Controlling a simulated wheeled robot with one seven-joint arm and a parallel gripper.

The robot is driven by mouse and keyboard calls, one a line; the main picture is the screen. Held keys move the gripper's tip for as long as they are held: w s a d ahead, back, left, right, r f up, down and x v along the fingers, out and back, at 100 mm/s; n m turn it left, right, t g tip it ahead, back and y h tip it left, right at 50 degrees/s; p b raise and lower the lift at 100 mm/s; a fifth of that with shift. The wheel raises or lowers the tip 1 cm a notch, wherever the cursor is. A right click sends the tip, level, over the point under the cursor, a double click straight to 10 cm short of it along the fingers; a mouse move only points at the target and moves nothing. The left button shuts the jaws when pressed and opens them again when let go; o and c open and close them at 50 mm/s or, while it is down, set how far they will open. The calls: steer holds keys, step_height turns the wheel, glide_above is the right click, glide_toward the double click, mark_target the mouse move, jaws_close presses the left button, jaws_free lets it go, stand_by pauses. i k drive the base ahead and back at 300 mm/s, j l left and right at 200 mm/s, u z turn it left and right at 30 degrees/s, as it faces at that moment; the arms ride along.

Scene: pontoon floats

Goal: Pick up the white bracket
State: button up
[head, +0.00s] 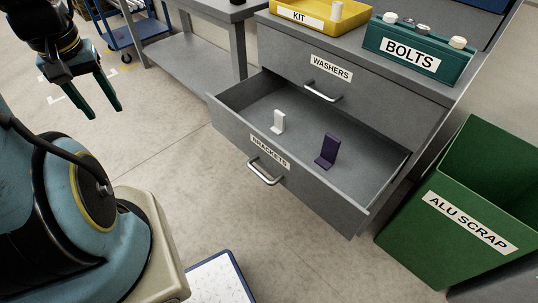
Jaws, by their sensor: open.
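The white bracket (279,122) is a small L-shaped piece. It stands upright inside the open drawer labelled BRACKETS (230,127), towards the drawer's left side. A dark purple bracket (327,150) stands in the same drawer, to the right of the white one. My gripper (104,114) is at the upper left, over the floor and outside the drawer. Its two fingers point down and are apart, with nothing between them. It is well to the left of the white bracket.
The WASHERS drawer (372,100) above is shut. On the cabinet top stand a yellow KIT tray (345,22) and a green BOLTS box (447,66). A green ALU SCRAP bin (420,240) stands at the right. A grey bench (205,50) and a blue cart (122,40) are behind. Open floor lies left of the drawer.

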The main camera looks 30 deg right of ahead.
mark_target(278, 129)
steer(key=i+l+z, duration=0.25)
steer(key=i, duration=0.15)
steer(key=i+z, duration=0.2)
steer(key=i, duration=0.2)
